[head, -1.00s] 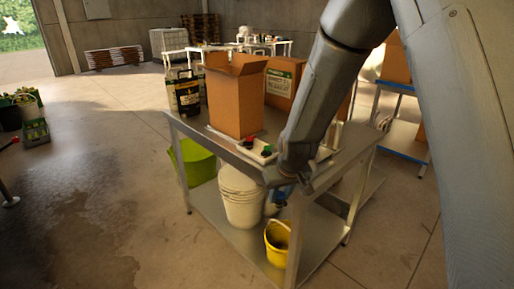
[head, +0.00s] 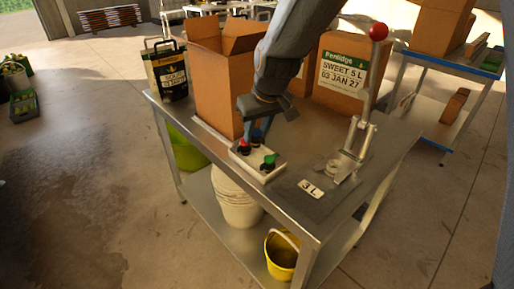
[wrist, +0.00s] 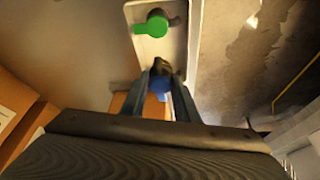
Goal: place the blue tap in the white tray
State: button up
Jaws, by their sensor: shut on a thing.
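My gripper (head: 256,136) points down over the white tray (head: 262,174) on the metal table. In the wrist view my gripper (wrist: 162,74) is shut on the blue tap (wrist: 159,85), whose dark end points toward the tray (wrist: 150,47). The fingers hide part of the blue tap, and I cannot tell whether it touches the tray. A green tap (head: 268,161) lies in the tray's near part; it also shows in the wrist view (wrist: 153,25). A red tap (head: 243,145) is at the tray's far end, close beside the fingers.
An open cardboard box (head: 218,90) stands right behind the tray. A lever press with a red knob (head: 378,32) stands at the right, near a "3 L" label (head: 311,188). A closed box (head: 340,75) is at the back. A yellow bucket (head: 281,254) sits on the lower shelf.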

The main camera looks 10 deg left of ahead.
aim_at(257, 147)
jog(key=shift+d+f+p, duration=0.1)
jog(key=shift+f+p, duration=0.2)
jog(key=shift+f, duration=2.75)
grip_shut()
jog(key=o, duration=0.7)
grip_release()
jog(key=shift+s+r, duration=0.1)
jog(key=shift+r, duration=0.4)
jog(key=b+v, duration=0.2)
jog(key=v, duration=0.9)
jog(key=shift+s+d, duration=0.1)
jog(key=shift+d, duration=0.05)
jog(key=s+d+f+m+g, duration=0.1)
jog(key=s+d+f+m, duration=0.1)
jog(key=s+d, duration=0.3)
jog(key=s+d+f+m+g+h, duration=0.1)
jog(key=s+d+f, duration=0.3)
jog(key=d, duration=0.7)
jog(key=s+d+f+m+h, duration=0.1)
jog(key=s+d+f+m, duration=0.2)
jog(key=s+d, duration=0.3)
jog(key=shift+d+f+m+g, duration=0.2)
jog(key=shift+d+f, duration=0.1)
jog(key=shift+d, duration=0.25)
jog(key=shift+d+f+m+g, duration=0.2)
jog(key=shift+d+f, duration=0.1)
jog(key=shift+d, duration=0.25)
